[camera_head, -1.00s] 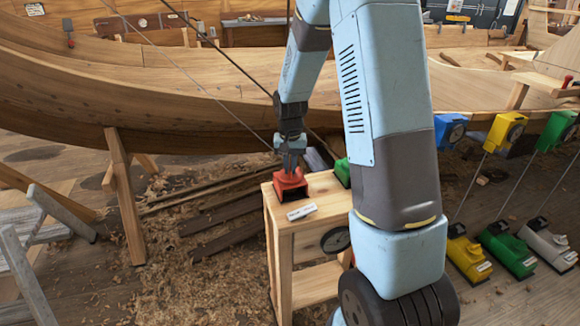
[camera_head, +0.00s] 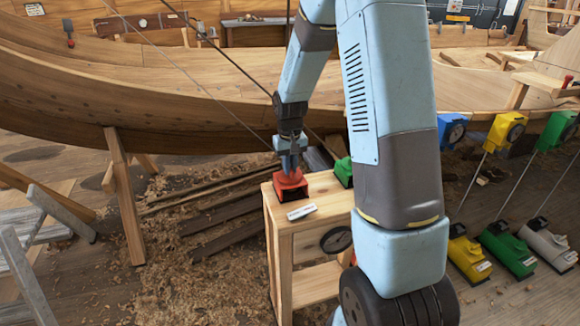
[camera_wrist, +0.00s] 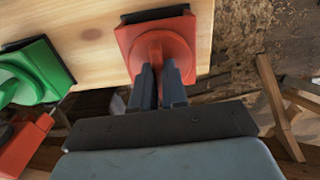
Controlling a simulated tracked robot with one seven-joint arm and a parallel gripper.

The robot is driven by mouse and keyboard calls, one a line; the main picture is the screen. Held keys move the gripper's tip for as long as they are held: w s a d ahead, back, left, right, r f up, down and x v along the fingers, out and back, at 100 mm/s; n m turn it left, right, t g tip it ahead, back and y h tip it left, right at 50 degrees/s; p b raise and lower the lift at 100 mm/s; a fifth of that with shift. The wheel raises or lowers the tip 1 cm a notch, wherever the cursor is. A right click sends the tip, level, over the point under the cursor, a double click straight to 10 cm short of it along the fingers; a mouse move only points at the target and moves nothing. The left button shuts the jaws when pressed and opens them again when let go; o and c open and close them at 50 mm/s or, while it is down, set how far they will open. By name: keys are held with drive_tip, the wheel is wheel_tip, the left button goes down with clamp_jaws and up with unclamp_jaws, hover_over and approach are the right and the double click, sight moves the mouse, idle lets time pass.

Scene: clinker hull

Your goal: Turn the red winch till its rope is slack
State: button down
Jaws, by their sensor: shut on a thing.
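The red winch (camera_head: 291,190) stands on the near left corner of a wooden stand (camera_head: 325,192). A dark opening shows in its near side. My gripper (camera_head: 290,165) points down over the winch from above. In the wrist view my gripper (camera_wrist: 159,80) has its two dark fingers closed on the top part of the red winch (camera_wrist: 178,42), one finger on each side. A thin line runs from the upper left down to near the winch.
A green winch (camera_head: 343,170) stands beside the red one, partly behind my arm; it also shows in the wrist view (camera_wrist: 28,75). A white label (camera_head: 302,212) lies at the stand's front. Yellow (camera_head: 465,252), green and grey units stand on the floor at right. The wooden hull (camera_head: 200,85) lies behind.

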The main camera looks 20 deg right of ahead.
drive_tip(key=shift+w+a, duration=0.1)
drive_tip(key=c, duration=1.2)
unclamp_jaws()
drive_tip(key=shift+o, duration=0.2)
drive_tip(key=shift+r, duration=0.1)
wheel_tip(320, 180, up, 14)
drive_tip(key=shift+f, duration=0.25)
